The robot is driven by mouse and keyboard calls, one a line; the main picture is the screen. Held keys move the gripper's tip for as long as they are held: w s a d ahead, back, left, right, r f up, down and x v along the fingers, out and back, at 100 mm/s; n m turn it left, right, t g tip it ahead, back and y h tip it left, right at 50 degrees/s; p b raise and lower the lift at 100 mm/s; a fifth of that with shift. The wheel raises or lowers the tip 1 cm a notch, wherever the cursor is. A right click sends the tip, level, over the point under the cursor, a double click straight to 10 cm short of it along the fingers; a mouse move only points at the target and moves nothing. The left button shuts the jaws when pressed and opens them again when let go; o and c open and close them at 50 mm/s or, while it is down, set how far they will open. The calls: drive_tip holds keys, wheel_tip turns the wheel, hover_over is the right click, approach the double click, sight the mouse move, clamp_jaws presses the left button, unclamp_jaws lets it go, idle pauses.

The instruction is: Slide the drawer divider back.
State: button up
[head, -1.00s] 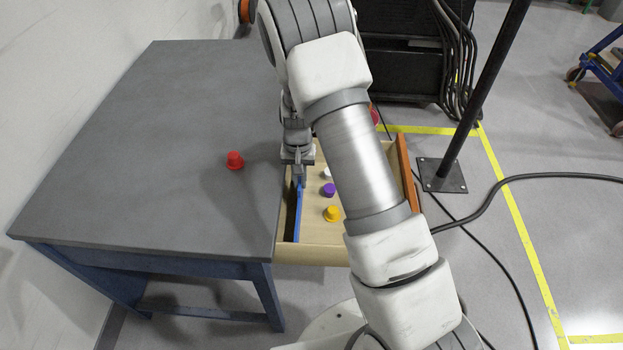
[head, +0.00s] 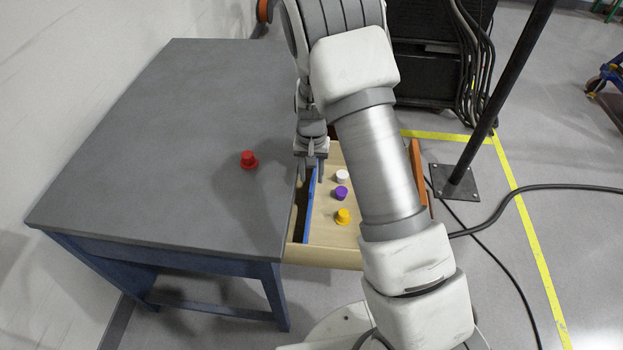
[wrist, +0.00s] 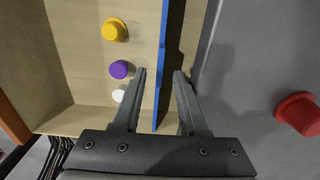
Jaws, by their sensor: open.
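The blue drawer divider (head: 310,210) stands upright across the pulled-out wooden drawer (head: 330,256), near the table side. My gripper (head: 310,170) is over the far part of the divider, pointing down and open. In the wrist view the divider (wrist: 164,50) runs between the two spread fingers of my gripper (wrist: 160,74), with a gap visible on both sides. Whether a finger touches it lower down I cannot tell.
White (head: 342,176), purple (head: 341,193) and yellow (head: 343,216) caps lie in the drawer, right of the divider. A red cap (head: 248,160) sits on the grey tabletop (head: 170,150). The narrow strip left of the divider looks empty. A dark post (head: 480,120) stands beyond the drawer.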

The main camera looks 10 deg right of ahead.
wheel_tip(320, 180, up, 14)
drive_tip(key=p, duration=0.2)
drive_tip(key=shift+r, duration=0.1)
